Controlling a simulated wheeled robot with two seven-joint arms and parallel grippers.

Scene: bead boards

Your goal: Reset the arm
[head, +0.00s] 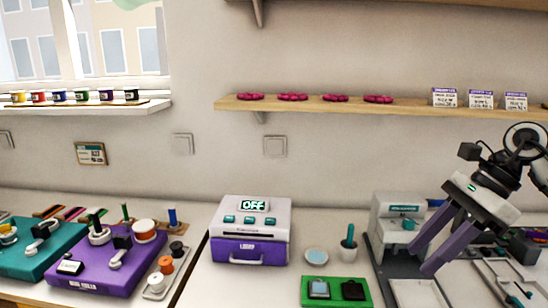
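My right gripper (421,261) has purple fingers and reaches in from the right. Its two fingers are apart with an empty gap between them. It hangs beside a grey-white machine (388,212) at the right of the table. My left gripper does not show in the head view. No bead board can be made out for certain.
A white and purple device (250,229) reads OFF. Purple (99,280) and teal (28,262) units stand left. A wooden shelf (330,105) hangs above.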

